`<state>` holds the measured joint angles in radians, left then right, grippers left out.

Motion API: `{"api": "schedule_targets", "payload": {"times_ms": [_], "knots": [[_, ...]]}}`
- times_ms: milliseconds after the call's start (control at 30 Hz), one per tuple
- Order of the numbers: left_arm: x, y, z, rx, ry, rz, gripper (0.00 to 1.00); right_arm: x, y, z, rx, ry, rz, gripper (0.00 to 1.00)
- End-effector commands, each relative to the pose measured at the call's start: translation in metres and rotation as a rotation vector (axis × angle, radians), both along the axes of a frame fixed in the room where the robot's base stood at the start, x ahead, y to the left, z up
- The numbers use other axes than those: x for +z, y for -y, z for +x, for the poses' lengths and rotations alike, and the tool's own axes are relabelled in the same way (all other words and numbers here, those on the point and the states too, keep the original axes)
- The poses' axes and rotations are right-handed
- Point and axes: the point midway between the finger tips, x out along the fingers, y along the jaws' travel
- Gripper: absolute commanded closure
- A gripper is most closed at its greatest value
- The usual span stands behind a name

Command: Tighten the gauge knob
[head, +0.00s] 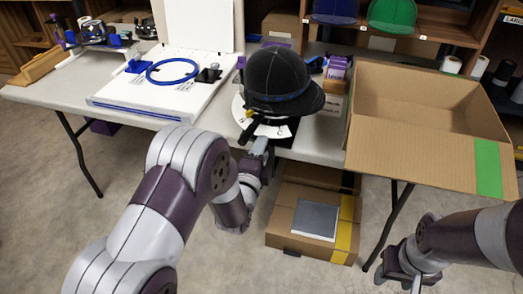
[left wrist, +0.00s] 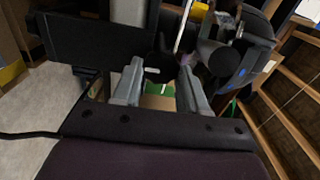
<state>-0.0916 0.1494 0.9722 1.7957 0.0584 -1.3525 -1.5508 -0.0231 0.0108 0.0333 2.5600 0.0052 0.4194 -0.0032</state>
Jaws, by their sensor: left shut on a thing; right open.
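A dark cap (head: 278,80) with a blue band sits on a stand at the table's front edge. Under its left side is a white gauge plate (head: 241,108) with dark marks, and a black bar-like part (head: 249,132) sticks out at the front. My left gripper (head: 261,146) is at this front part, just below the cap. In the left wrist view its two grey fingers (left wrist: 160,84) close on a small dark part, which I take for the gauge knob; the fingers largely hide it. My right gripper (head: 404,279) is open and empty, low at the right.
A white board with a blue ring (head: 172,70) lies left of the cap. An open cardboard box (head: 425,145) stands at the right. Boxes (head: 312,220) are on the floor under the table. Shelves with blue and green caps (head: 392,14) are behind.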

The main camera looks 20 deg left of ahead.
Motion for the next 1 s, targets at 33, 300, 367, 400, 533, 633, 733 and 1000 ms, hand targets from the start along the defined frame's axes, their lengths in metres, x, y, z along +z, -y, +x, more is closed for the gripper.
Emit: {"api": "schedule_targets", "payload": {"times_ms": [33, 300, 367, 400, 533, 633, 733, 1000], "knots": [[-0.001, 0.000, 0.000, 0.001, -0.002, 0.000, 0.88, 0.000, 0.000, 0.000, 0.000, 0.000, 0.000, 0.50], [-0.001, 0.000, 0.000, 0.001, -0.002, -0.001, 0.32, 0.000, 0.000, 0.000, 0.000, 0.000, 0.000, 0.50], [-0.001, 0.000, 0.000, 0.001, -0.002, -0.001, 0.32, 0.000, 0.000, 0.000, 0.000, 0.000, 0.000, 0.50], [-0.001, 0.000, 0.000, 0.001, -0.001, -0.001, 0.32, 0.000, 0.000, 0.000, 0.000, 0.000, 0.000, 0.50], [0.000, 0.000, 0.000, 0.001, -0.001, -0.001, 0.32, 0.000, 0.000, 0.000, 0.000, 0.000, 0.000, 0.50], [0.001, 0.000, -0.007, 0.000, -0.003, -0.001, 0.32, 0.003, 0.000, 0.000, 0.000, 0.000, 0.000, 0.50], [0.003, -0.001, -0.027, 0.000, -0.004, -0.001, 0.32, 0.009, 0.000, 0.000, 0.000, 0.000, 0.000, 0.50], [0.002, -0.004, -0.099, 0.001, -0.006, -0.002, 0.32, 0.023, 0.000, 0.000, 0.000, 0.000, 0.000, 0.50]]}}
